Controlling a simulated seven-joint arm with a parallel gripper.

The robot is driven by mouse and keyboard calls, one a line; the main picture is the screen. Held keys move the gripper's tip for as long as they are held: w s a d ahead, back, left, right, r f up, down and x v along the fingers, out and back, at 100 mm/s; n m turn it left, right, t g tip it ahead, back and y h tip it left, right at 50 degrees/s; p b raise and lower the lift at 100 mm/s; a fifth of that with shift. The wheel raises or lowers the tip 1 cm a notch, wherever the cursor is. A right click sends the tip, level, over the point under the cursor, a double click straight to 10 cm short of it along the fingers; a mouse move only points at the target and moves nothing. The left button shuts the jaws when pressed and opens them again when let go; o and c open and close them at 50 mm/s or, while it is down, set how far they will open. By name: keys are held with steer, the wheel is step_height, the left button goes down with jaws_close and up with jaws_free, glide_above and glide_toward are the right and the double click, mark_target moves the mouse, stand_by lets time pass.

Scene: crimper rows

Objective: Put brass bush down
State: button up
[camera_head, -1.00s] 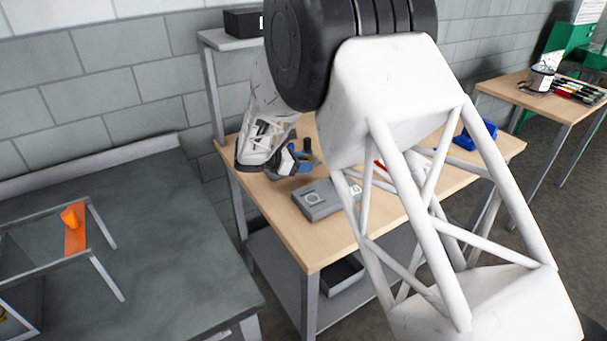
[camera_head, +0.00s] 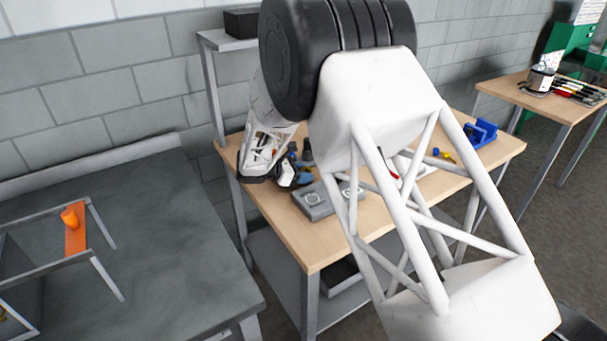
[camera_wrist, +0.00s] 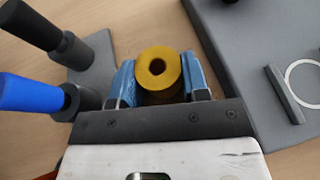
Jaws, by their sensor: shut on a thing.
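The brass bush (camera_wrist: 158,68) is a yellow ring with a dark hole, seen end-on in the wrist view. My gripper (camera_wrist: 160,82) is shut on it, with a blue finger pad against each side. In the head view my gripper (camera_head: 297,180) is over the left part of the wooden table (camera_head: 290,238), left of a grey box. The bush cannot be made out there. Whether the bush touches the table top is not clear.
A grey box (camera_head: 318,206) with a round marking (camera_wrist: 303,82) lies right of my gripper. Dark posts on a grey base (camera_wrist: 95,65), one with a blue handle (camera_wrist: 30,95), stand close on the left. A blue holder (camera_head: 482,133) sits at the table's far right.

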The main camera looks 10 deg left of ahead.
steer(key=shift+f, duration=0.1)
steer(key=o, duration=1.1)
steer(key=shift+a, duration=0.1)
steer(key=v, duration=1.2)
stand_by(0.3)
